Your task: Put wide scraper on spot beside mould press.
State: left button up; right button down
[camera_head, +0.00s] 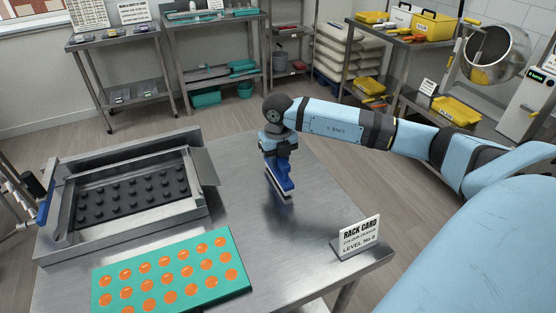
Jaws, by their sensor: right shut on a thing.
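My right gripper (279,163) points down over the steel table (315,200), right of the mould press. It is shut on the wide scraper (278,184), which has a blue body and a pale lower edge. The scraper is just above or touching the table top; I cannot tell which. The gripper partly hides it. The mould press (188,216) is a grey metal frame around a dark studded plate, at the left of the table. I see no marked spot on the table. My left gripper is out of view.
A teal mould tray (240,283) with orange rounds lies at the table's front. A rack card sign (357,238) stands at the right front edge. The table between the scraper and the sign is clear. Shelves (215,52) stand along the back wall.

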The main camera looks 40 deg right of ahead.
jog(key=shift+f, duration=0.35)
jog(key=shift+f, duration=0.15)
jog(key=c, duration=1)
grip_release()
jog(key=shift+o, duration=0.2)
